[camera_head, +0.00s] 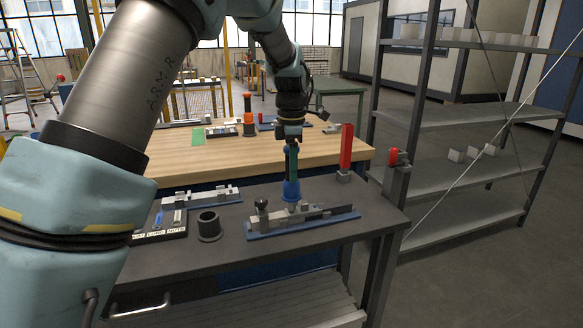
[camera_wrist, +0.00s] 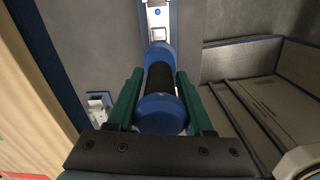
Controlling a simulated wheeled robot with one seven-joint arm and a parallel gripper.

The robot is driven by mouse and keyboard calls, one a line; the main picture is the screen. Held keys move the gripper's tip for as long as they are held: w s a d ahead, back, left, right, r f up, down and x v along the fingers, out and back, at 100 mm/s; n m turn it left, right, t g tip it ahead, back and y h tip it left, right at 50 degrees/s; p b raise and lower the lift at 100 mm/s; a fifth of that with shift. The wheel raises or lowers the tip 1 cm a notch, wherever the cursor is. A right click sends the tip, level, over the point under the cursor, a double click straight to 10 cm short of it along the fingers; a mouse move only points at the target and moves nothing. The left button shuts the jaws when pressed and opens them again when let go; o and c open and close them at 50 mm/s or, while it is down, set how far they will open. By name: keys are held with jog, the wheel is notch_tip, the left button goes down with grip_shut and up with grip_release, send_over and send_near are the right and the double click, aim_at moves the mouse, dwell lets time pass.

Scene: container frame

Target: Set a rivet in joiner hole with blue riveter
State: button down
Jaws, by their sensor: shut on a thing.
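The blue riveter (camera_head: 291,190) has a blue body with a black grip band, which shows in the wrist view (camera_wrist: 159,76). My gripper (camera_head: 291,160) is shut on it, with a green finger on each side. The riveter is upright, its lower end just over the joiner fixture (camera_head: 328,218), a grey metal piece on a blue base with a dark knob clamp at its left. The fixture also shows beyond the riveter in the wrist view (camera_wrist: 157,17). The riveter's nose and the joiner hole are hidden, so I cannot tell whether they touch. No rivet can be made out.
A black round holder (camera_head: 209,226) stands left of the fixture, with a labelled tray (camera_head: 160,236) and a second fixture (camera_head: 202,197) beyond. A red upright piece (camera_head: 346,148) and a red button post (camera_head: 394,158) stand at the right. A wooden bench (camera_head: 190,160) lies behind.

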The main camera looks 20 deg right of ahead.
jog(key=shift+r+p, duration=3.2)
jog(key=shift+r, duration=0.55)
